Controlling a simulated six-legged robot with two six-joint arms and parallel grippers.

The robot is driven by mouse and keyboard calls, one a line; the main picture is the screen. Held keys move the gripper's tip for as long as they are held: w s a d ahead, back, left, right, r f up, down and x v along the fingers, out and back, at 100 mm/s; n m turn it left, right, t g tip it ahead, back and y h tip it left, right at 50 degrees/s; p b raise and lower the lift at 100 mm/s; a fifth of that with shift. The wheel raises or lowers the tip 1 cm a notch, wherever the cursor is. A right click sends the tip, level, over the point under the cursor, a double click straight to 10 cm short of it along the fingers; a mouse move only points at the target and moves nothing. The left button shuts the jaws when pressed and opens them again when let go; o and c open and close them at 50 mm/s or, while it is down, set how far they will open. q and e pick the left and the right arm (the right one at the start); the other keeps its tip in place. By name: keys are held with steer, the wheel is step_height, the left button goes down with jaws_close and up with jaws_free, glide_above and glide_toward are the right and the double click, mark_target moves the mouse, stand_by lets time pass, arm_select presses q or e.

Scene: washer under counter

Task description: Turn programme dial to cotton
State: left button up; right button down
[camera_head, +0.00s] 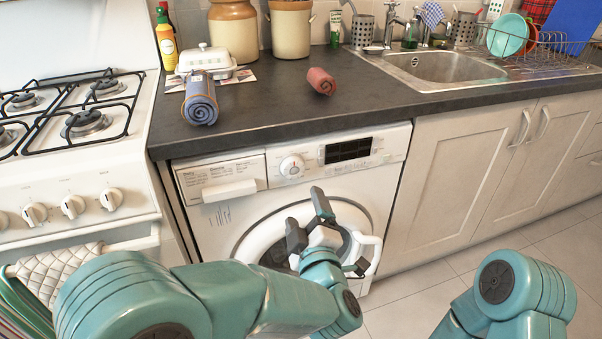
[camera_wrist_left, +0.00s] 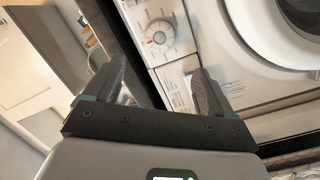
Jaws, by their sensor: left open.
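The programme dial (camera_head: 291,166) is a round white knob on the washer's control panel, left of the dark display. It also shows in the wrist view (camera_wrist_left: 159,33), beyond and between the finger directions. The washer (camera_head: 225,225) stands under the counter with its round door shut. My left gripper (camera_head: 306,212) is open in front of the washer door, a little below and right of the dial in the head view. In the wrist view its two fingers (camera_wrist_left: 160,82) are apart with nothing between them. The dial's printed labels are too small to read. My right gripper is out of view.
The detergent drawer (camera_head: 222,178) is left of the dial, and the display (camera_head: 348,150) is right of it. The dark counter edge (camera_head: 285,130) overhangs above. The stove (camera_head: 85,190) stands at left, white cupboards (camera_head: 480,170) at right. Tiled floor is clear at lower right.

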mark_target(294, 171)
arm_select(q)
steer(key=w+p, duration=0.1)
steer(key=w, duration=0.2)
steer(key=w+a+p, duration=0.1)
steer(key=w, duration=0.3)
steer(key=w+a+p, duration=0.1)
steer(key=w, duration=0.2)
steer(key=shift+w, duration=1.05)
steer(key=shift+a, duration=0.1)
steer(key=c, duration=1)
